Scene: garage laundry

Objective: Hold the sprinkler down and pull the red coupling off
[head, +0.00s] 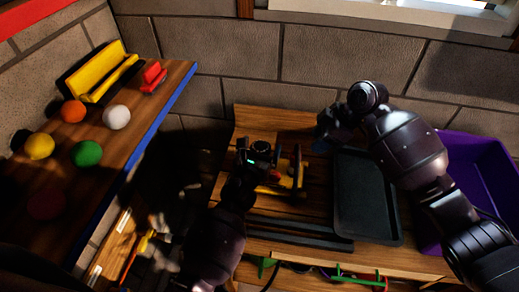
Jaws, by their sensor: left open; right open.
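The sprinkler (291,187) lies on the wooden bench, its yellow part showing beside and behind my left gripper. A small red piece (275,174), which looks like the red coupling, shows at the sprinkler close to my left gripper; its exact shape is too small to tell. My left gripper (258,156) is open over the left side of the sprinkler, and my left arm hides part of it. Whether they touch cannot be told. My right gripper (325,134) is open, up and to the right of the sprinkler, apart from it.
A dark tray (367,219) lies right of the sprinkler, with a purple bin (468,160) beyond it. Dark bars (300,233) lie along the bench front. A left shelf (142,128) holds several balls, a yellow-black object (101,74) and a red object (153,77). A block wall stands behind.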

